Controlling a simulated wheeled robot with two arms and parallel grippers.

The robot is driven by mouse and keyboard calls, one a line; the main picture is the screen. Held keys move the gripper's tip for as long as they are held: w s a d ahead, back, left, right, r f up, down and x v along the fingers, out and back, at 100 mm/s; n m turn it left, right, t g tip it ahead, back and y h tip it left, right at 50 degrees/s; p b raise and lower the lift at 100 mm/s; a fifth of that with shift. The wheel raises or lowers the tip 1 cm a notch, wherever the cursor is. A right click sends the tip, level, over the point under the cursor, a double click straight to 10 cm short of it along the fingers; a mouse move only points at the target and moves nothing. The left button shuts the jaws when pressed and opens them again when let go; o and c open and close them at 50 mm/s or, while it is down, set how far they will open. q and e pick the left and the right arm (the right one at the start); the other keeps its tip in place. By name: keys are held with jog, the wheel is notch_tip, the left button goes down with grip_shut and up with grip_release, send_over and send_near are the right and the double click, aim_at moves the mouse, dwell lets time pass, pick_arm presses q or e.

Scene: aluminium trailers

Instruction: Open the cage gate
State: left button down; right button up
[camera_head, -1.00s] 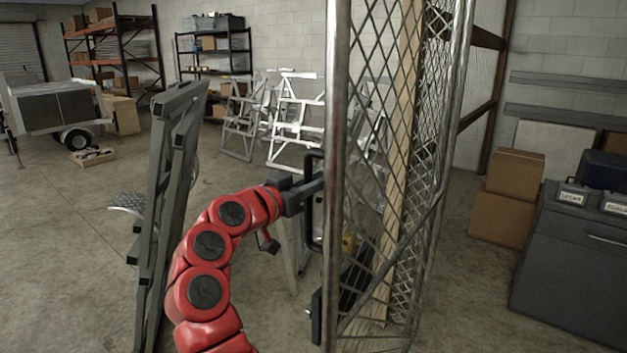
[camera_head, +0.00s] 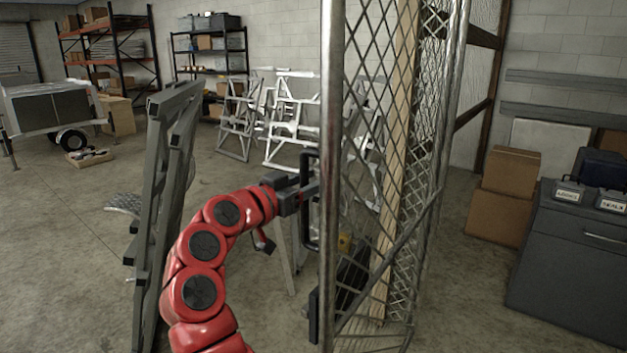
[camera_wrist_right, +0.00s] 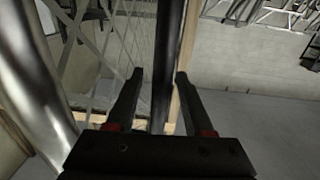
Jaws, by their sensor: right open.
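The cage gate (camera_head: 326,250) stands partly swung out, a steel tube frame with wire mesh, seen at a steep angle in the middle of the head view. A black handle (camera_head: 307,240) is on its near upright. My red right arm reaches up to it, and my right gripper (camera_head: 310,190) is at the handle. In the right wrist view my right gripper (camera_wrist_right: 159,76) is open, with the dark handle bar (camera_wrist_right: 163,90) between its two fingers. Whether the fingers touch the bar cannot be told. My left gripper is not in view.
A grey metal frame (camera_head: 160,190) leans upright close to the left of my arm. White frames (camera_head: 293,110) stand behind the gate. Cardboard boxes (camera_head: 500,200) and a dark cabinet (camera_head: 570,260) are on the right.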

jog(key=b+v, duration=0.3)
jog(key=v, duration=1.4)
jog(key=shift+r, duration=0.1)
